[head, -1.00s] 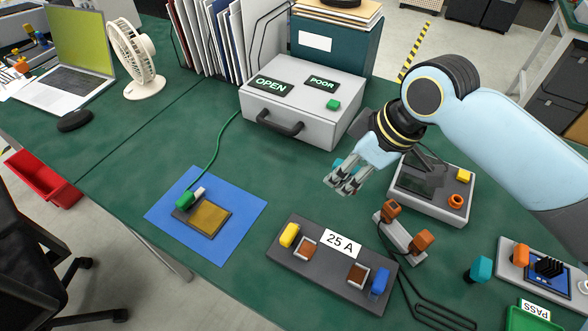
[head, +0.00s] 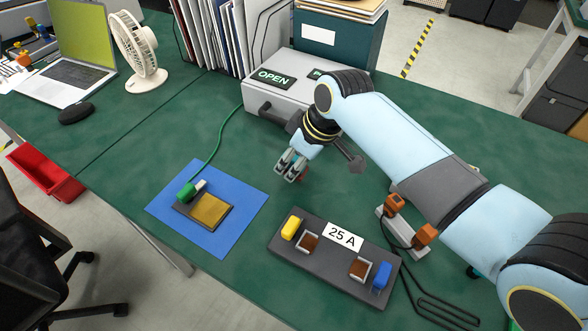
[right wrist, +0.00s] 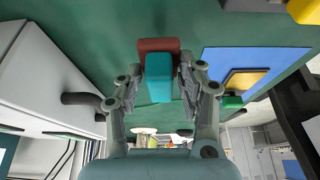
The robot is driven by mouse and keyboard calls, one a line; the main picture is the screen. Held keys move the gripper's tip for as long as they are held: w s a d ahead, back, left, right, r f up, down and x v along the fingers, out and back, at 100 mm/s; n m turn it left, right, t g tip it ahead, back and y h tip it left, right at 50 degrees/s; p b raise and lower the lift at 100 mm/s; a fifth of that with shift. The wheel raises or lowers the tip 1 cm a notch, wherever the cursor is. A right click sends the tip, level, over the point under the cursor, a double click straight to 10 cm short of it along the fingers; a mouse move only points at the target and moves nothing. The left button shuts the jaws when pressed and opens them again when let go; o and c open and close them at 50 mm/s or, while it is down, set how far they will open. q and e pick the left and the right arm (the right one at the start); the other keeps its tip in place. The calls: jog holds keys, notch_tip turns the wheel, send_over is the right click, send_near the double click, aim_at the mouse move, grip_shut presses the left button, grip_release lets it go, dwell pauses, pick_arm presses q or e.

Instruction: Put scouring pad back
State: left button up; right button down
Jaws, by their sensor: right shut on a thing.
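My right gripper (head: 291,168) is shut on the scouring pad (right wrist: 159,78), a teal block with a dark red-brown end. In the right wrist view my right gripper (right wrist: 159,88) has one finger on each side of the teal part, and the red-brown end points away from the palm. In the head view the fingers mostly hide the pad; a small reddish bit shows beside the tips. The gripper is above the green table, between the grey box and the blue mat. My left gripper is not in view.
A blue mat (head: 250,197) carries a dark-framed gold plate (head: 210,208) with a green clip (head: 187,190). A dark "25 A" block (head: 322,266) lies at the front. A grey "OPEN" box (head: 262,95) stands behind the gripper. Orange-ended clamps (head: 394,203) are at the right.

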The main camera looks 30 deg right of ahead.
jog(key=shift+f+p, duration=0.35)
jog(key=shift+f, duration=1.15)
jog(key=shift+f, duration=0.15)
jog(key=c, duration=0.8)
grip_release()
jog(key=shift+f+b, duration=0.1)
jog(key=shift+b, duration=0.25)
jog(key=shift+s+b, duration=0.1)
jog(key=shift+b, duration=0.2)
jog(key=v, duration=0.3)
jog(key=p+v, duration=0.1)
jog(key=v, duration=0.7)
jog(key=shift+w+d, duration=0.15)
jog(key=shift+w, duration=0.2)
